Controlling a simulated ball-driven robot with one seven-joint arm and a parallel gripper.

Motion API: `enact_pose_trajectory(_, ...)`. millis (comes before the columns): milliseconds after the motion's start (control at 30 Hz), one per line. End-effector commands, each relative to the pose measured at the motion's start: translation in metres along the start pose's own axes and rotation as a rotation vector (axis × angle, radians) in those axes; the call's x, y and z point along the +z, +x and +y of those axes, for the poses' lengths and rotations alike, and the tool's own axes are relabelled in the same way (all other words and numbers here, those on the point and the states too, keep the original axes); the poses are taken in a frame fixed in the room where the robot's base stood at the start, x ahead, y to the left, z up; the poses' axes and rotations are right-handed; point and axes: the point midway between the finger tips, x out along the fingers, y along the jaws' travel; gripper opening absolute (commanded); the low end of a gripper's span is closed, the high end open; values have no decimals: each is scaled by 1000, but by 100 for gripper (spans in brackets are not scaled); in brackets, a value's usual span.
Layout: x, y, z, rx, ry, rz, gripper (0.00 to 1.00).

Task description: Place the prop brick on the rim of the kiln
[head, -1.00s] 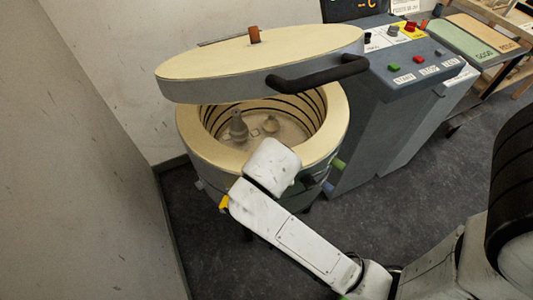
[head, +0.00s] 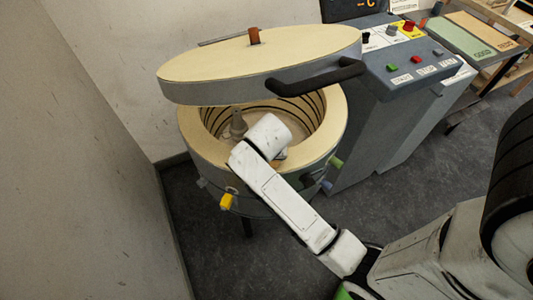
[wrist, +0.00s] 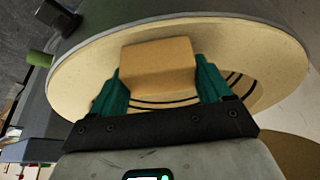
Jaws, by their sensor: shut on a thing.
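The kiln (head: 190,139) is a round drum with a pale rim and a lid (head: 260,55) raised above its opening. In the wrist view the prop brick (wrist: 158,65), a tan block, is held between the teal fingers of my gripper (wrist: 160,82). The brick shows against the pale kiln rim (wrist: 85,80); I cannot tell whether it touches it. In the head view my white arm reaches over the front rim, and the brick and fingers are hidden behind my wrist.
Inside the kiln stands a grey vase-shaped piece (head: 238,124). A black handle (head: 317,77) sticks out from the lid's front edge. A grey control console (head: 410,68) with buttons stands to the right. A wall is close on the left.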

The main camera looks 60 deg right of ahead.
Motion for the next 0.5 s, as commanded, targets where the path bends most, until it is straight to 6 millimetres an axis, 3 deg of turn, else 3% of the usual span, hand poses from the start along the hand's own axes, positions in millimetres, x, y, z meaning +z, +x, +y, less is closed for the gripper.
enact_pose_trajectory(200, 1, 2, 0, 0, 0, 0, 46)
enact_pose_trajectory(233, 1, 2, 0, 0, 0, 0, 81)
enact_pose_trajectory(433, 1, 1, 0, 0, 0, 0, 100)
enact_pose_trajectory(500, 1, 1, 0, 0, 0, 0, 100)
